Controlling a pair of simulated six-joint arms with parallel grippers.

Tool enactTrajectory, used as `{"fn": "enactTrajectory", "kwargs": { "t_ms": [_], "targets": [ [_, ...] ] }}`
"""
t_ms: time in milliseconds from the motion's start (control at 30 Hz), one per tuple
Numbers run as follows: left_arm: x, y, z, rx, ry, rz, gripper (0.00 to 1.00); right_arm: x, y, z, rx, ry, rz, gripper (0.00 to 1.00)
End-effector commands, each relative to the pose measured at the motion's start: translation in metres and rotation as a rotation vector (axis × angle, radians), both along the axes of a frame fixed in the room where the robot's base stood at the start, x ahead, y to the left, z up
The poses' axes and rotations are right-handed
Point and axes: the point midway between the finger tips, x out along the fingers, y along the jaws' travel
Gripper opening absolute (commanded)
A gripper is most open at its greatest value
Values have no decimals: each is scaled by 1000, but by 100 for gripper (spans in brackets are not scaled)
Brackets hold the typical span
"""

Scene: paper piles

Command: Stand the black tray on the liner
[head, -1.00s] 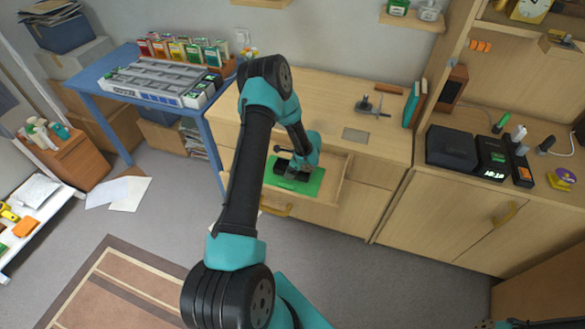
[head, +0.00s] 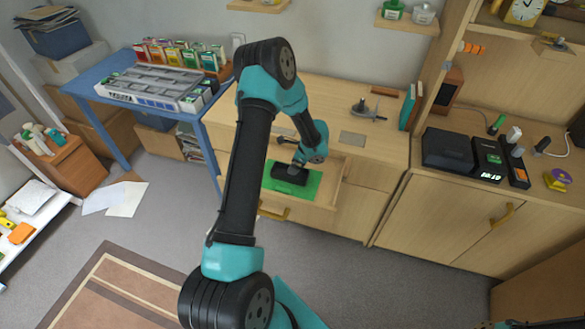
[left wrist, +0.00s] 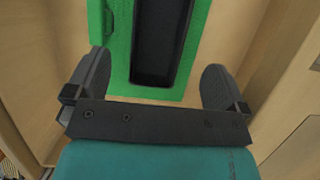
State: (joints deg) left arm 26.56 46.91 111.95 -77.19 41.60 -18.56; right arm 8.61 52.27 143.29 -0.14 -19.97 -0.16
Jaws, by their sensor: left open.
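The black tray (head: 289,174) lies on the green liner (head: 308,188) inside the open drawer. In the left wrist view the tray (left wrist: 160,40) is a long dark shape, with the liner (left wrist: 118,75) showing around its near end and sides. My left gripper (head: 300,163) is just above and behind the tray in the head view. In the left wrist view its two fingers are spread wider than the tray, apart from it, with nothing between them. The arm hides no large part of the tray. My right gripper is not in view.
The drawer (head: 326,194) is pulled out of the wooden desk (head: 335,110), its walls close around the liner. A stand tool (head: 368,108) and a grey plate (head: 353,138) are on the desk top. A blue table (head: 95,88) with a grey organiser stands left.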

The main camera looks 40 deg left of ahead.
Motion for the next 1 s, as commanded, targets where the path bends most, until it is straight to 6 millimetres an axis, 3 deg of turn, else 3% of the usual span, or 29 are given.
{"fn": "enactTrajectory", "kwargs": {
  "t_ms": [100, 300, 1000],
  "targets": [
    [4, -7, 20, 1, -2, -1, 100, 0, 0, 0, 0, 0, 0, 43],
    [6, -14, 36, 0, 0, 0, 100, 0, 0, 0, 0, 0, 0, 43],
    [0, -12, 38, -18, -4, 32, 100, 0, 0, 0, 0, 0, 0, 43]
  ]
}}
